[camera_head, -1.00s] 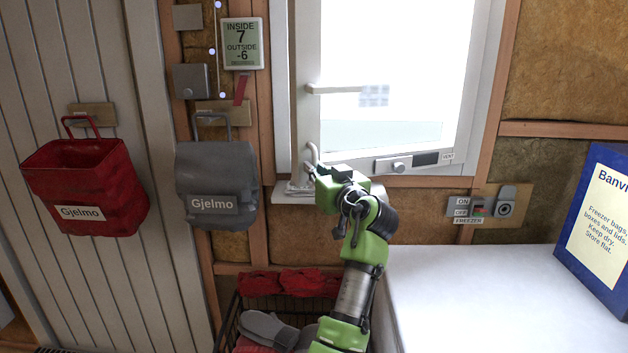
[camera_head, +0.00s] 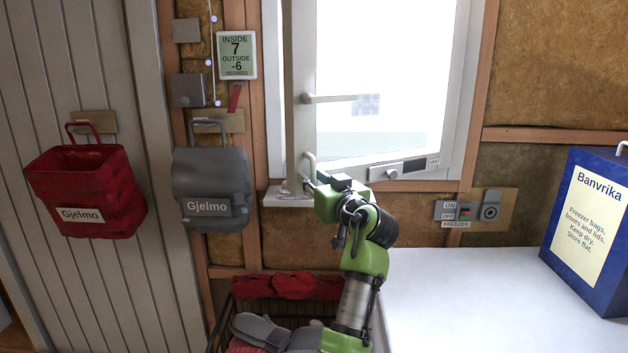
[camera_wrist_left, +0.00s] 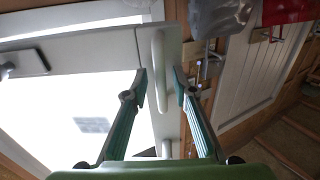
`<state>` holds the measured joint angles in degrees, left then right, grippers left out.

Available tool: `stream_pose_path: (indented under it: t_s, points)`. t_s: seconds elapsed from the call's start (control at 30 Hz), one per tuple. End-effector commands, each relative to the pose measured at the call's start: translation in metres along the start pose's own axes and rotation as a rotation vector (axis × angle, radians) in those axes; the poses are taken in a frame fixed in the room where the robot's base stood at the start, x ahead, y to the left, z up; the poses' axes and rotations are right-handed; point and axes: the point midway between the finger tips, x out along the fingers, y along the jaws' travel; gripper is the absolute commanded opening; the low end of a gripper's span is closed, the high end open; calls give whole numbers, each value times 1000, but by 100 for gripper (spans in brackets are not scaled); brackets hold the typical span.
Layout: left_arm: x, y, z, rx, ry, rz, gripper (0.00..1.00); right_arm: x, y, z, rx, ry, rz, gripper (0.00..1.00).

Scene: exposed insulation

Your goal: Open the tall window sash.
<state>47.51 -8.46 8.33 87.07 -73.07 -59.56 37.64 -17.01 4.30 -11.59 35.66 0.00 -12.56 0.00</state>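The tall window sash (camera_head: 301,80) is a white frame around bright glass. It looks slightly ajar on its left side, where its edge shows. A lever handle (camera_head: 335,98) sits at mid-height, and a white loop pull (camera_head: 309,163) is low on the left stile. My left gripper (camera_head: 316,178) is at this pull. In the left wrist view, its two teal fingers (camera_wrist_left: 161,88) stand apart, one on each side of the pull (camera_wrist_left: 160,65), with gaps showing; it is open. The pull's lower end is partly hidden in the head view. My right gripper is not in view.
A grey bag (camera_head: 211,180) and a red bag (camera_head: 85,190) hang to the left. A wire basket (camera_head: 225,315) with gloves stands below. A white freezer top (camera_head: 460,300) with a blue box (camera_head: 590,230) is at the right.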

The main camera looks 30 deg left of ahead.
Motion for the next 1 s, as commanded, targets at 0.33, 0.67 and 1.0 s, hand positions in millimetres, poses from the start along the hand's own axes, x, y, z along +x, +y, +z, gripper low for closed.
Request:
stream_pose_path:
  t_s: [0.33, 0.67, 1.0]
  points:
    - [-38, 1, 0, -2, 0, 3, 25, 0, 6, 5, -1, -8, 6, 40]
    - [-74, 0, 0, 0, 0, 1, 25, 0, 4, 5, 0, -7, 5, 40]
    - [-75, 0, 0, 0, 0, 0, 25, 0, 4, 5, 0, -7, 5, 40]
